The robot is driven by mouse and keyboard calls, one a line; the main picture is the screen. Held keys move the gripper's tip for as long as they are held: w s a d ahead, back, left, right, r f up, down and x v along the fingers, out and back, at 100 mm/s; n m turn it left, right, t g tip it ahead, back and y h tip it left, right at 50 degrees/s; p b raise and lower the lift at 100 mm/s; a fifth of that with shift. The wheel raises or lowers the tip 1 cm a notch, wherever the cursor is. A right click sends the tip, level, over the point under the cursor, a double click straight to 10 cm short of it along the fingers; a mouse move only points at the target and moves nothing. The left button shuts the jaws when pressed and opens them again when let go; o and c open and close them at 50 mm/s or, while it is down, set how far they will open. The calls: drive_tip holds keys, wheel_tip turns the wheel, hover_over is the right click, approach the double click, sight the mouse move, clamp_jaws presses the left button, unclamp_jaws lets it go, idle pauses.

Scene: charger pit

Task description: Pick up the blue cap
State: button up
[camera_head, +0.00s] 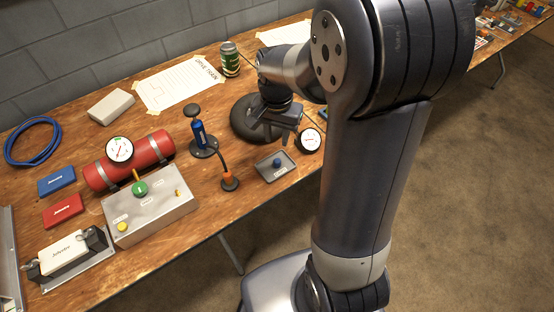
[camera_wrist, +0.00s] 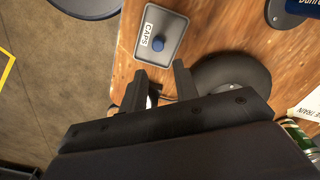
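The blue cap (camera_head: 277,162) is a small round piece on a shallow grey tray (camera_head: 264,173) near the table's front edge. In the wrist view the blue cap (camera_wrist: 158,44) sits on the tray (camera_wrist: 174,22), beside a white label reading CAPS. My gripper (camera_head: 287,137) is above the table, behind the tray and apart from the cap. In the wrist view my gripper (camera_wrist: 161,80) has its two fingers spread with a gap between them, and the tray lies beyond the fingertips. No object shows held between the fingers.
A black tyre (camera_head: 240,118) lies beside my gripper. A round gauge (camera_head: 309,140) stands right of the tray. A green can (camera_head: 230,58) is at the back.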

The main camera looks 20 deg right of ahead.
sight(278, 159)
wheel_tip(278, 159, down, 9)
drive_tip(key=shift+s+d+f+b, duration=0.1)
drive_tip(key=shift+f+b, duration=0.1)
drive_tip(key=shift+b, duration=0.1)
clamp_jaws()
idle(0.4)
wheel_tip(278, 159, up, 10)
drive_tip(key=p, duration=0.1)
idle(0.4)
